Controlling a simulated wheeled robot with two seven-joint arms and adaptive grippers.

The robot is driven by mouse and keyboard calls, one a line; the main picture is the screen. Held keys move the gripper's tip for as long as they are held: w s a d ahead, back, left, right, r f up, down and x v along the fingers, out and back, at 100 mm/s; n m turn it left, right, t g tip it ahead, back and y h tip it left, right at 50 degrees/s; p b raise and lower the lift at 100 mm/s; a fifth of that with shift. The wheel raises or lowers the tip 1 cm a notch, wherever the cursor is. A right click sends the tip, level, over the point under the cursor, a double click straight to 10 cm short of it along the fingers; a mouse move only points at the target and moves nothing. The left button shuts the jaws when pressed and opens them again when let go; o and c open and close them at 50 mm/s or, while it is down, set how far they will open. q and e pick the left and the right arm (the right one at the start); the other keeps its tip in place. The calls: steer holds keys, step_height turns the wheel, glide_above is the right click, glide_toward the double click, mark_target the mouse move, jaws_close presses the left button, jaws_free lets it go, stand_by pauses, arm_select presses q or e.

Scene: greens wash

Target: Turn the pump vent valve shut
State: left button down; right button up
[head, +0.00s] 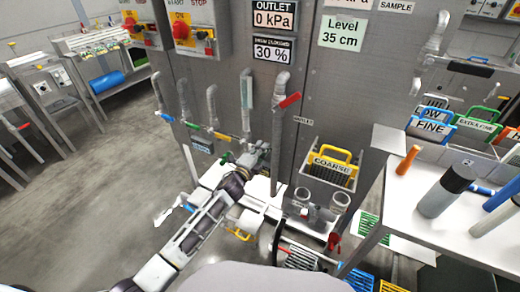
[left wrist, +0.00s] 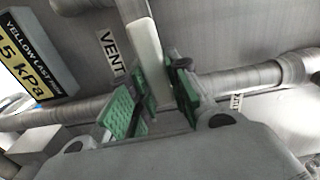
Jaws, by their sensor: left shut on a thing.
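My left gripper (head: 256,158) reaches the pipework low on the grey panel in the head view. In the left wrist view its green-padded fingers (left wrist: 155,95) are shut on a pale, flat lever beside the VENT label (left wrist: 110,52). The pale vent valve lever (left wrist: 146,50) runs up between the pads, near a horizontal grey pipe (left wrist: 245,80). The valve body is mostly hidden by the gripper, and I cannot tell the valve's exact angle. My right gripper is not in view.
Nearby pipes carry a red lever (head: 289,101), a yellow lever (head: 222,135) and a blue lever (head: 165,117). A COARSE basket (head: 332,163) hangs right of the gripper. A white worktable (head: 415,195) stands at right. Open floor lies at left.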

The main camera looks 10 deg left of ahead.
arm_select(q)
steer(key=shift+f+m, duration=0.45)
steer(key=shift+m, duration=0.05)
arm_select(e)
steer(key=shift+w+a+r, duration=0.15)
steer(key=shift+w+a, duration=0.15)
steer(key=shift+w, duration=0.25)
arm_select(q)
steer(key=c, duration=1.3)
jaws_free()
steer(key=shift+s+a, duration=0.1)
steer(key=shift+s, duration=0.1)
steer(key=shift+v, duration=5.8)
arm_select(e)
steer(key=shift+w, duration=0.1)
